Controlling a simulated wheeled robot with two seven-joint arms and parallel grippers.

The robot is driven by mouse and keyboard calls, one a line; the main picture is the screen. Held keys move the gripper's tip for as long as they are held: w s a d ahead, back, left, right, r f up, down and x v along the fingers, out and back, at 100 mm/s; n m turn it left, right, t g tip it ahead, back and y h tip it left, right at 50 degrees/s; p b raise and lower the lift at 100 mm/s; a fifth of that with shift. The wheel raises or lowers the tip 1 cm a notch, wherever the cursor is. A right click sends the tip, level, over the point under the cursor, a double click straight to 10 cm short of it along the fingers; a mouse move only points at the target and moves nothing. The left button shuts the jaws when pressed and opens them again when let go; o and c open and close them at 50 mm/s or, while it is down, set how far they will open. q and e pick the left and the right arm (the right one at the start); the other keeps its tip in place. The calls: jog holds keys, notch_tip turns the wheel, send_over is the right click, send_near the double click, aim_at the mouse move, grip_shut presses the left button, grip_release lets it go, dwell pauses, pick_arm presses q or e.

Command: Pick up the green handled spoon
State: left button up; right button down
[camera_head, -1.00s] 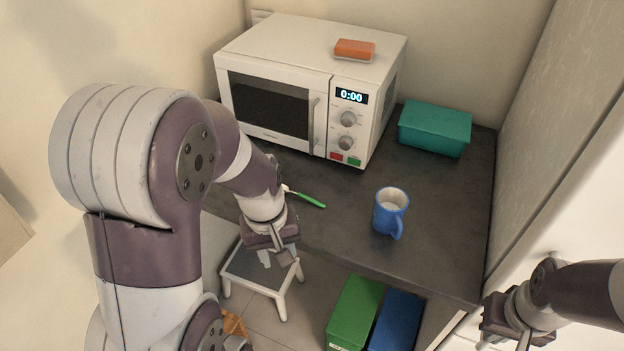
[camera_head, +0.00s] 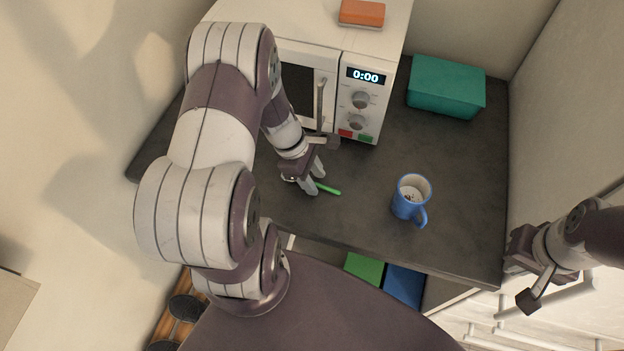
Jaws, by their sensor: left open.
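The spoon's green handle (camera_head: 328,188) lies on the dark counter in front of the microwave. The rest of the spoon is hidden by my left gripper. My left gripper (camera_head: 314,182) is open, its fingers pointing down right at the left end of the green handle. It looks very close to the counter; I cannot tell whether the fingers touch the spoon. My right gripper (camera_head: 532,284) is at the right edge, away from the spoon, and its jaw state is unclear.
A blue mug (camera_head: 408,202) with small dark marks inside stands right of the spoon. The white microwave (camera_head: 365,75) with an orange block (camera_head: 362,13) on top is behind. A teal box (camera_head: 447,87) sits at the back right. Green (camera_head: 364,267) and blue (camera_head: 404,284) items are below the counter's front edge.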

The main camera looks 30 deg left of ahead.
pick_arm(q)
jog(key=shift+s, duration=0.1)
jog(key=shift+d, duration=0.1)
jog(key=shift+c, duration=1.3)
grip_shut()
